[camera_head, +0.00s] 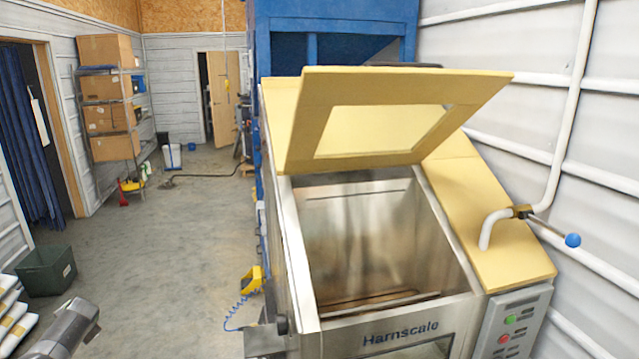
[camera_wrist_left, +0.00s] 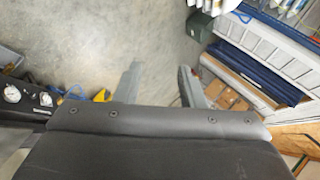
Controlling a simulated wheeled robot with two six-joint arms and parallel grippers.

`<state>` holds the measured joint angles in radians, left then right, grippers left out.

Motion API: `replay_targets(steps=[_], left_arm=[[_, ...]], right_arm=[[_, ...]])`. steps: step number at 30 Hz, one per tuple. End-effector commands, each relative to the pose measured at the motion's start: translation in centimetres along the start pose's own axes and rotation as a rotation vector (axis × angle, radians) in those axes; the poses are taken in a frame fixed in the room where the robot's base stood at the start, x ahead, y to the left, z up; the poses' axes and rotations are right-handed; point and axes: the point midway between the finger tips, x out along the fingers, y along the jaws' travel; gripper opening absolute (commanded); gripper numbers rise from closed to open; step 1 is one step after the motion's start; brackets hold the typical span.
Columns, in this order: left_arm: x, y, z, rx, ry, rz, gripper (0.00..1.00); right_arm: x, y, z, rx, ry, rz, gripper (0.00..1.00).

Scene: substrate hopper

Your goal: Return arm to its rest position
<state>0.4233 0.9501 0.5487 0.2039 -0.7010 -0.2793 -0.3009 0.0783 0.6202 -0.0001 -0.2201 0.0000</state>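My left gripper (camera_wrist_left: 160,70) shows in the left wrist view with its two grey fingers apart and nothing between them. Bare concrete floor lies beyond the fingertips. In the head view a grey part of my left arm (camera_head: 72,328) shows at the lower left corner, well left of the hopper and apart from it. The fingers cannot be made out there. My right gripper is in neither view. The steel substrate hopper (camera_head: 462,318) stands at the centre right with its yellow windowed lid (camera_head: 300,123) raised. The inside looks mostly empty, with slats near the bottom.
A control panel (camera_head: 498,344) and a pipe with a blue-knobbed lever (camera_head: 573,240) are at the right. White bags (camera_head: 12,325) and a dark green bin (camera_head: 46,270) stand at the left. A shelf of boxes (camera_head: 108,100) is farther back. The middle floor is clear.

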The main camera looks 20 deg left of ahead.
Motion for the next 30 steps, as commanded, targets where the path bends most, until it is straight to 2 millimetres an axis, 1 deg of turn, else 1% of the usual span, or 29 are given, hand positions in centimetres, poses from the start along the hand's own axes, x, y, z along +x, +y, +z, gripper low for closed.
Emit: replay_targets(steps=[1,2,3,5,6,8,9,11,12,14,15,20,21,23,24,26,27,29,30], left_arm=[[1.2,0.5,3.5,0.032,-0.018,-0.022,0.36],[1.8,0.7,5.3,0.047,-0.023,-0.033,0.36],[2.4,0.9,7.7,0.068,-0.029,-0.046,0.36],[3.2,1.2,11.2,0.101,-0.037,-0.063,0.36],[3.6,1.4,13.6,0.124,-0.042,-0.073,0.36],[4.0,1.6,17.1,0.157,-0.045,-0.082,0.36],[4.2,1.7,19.3,0.181,-0.047,-0.087,0.36],[4.3,1.8,22.4,0.211,-0.050,-0.089,0.36],[4.3,1.9,24.4,0.231,-0.052,-0.090,0.36],[4.2,1.9,27.1,0.258,-0.053,-0.087,0.36],[4.1,1.9,28.8,0.275,-0.055,-0.084,0.36],[3.1,1.9,35.2,0.341,-0.061,-0.064,0.36],[3.4,4.5,35.5,0.321,-0.056,-0.034,0.36],[3.4,7.7,36.3,0.299,-0.062,0.005,0.36],[3.3,9.8,36.9,0.287,-0.066,0.030,0.36],[3.1,13.0,37.9,0.269,-0.074,0.069,0.36],[2.9,15.3,38.5,0.256,-0.078,0.097,0.36],[2.4,19.1,39.4,0.234,-0.085,0.142,0.36],[2.0,21.8,40.0,0.219,-0.091,0.175,0.36]], right_arm=[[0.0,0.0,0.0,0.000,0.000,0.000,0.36],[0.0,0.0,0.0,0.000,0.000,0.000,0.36],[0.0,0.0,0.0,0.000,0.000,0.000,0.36],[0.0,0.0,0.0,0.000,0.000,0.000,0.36],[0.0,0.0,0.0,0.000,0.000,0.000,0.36],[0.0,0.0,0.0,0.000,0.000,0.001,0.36],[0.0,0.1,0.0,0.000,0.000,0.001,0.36],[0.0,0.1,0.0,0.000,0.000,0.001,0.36],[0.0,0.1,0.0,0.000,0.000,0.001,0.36],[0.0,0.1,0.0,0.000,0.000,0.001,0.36],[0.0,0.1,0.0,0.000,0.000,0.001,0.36],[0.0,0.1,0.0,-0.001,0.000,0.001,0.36],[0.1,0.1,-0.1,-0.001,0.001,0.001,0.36],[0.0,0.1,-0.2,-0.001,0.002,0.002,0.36],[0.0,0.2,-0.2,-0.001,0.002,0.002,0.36],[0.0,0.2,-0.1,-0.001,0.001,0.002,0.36],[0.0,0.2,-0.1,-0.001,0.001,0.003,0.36],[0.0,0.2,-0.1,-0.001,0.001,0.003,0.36],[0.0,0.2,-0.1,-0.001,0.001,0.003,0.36]])
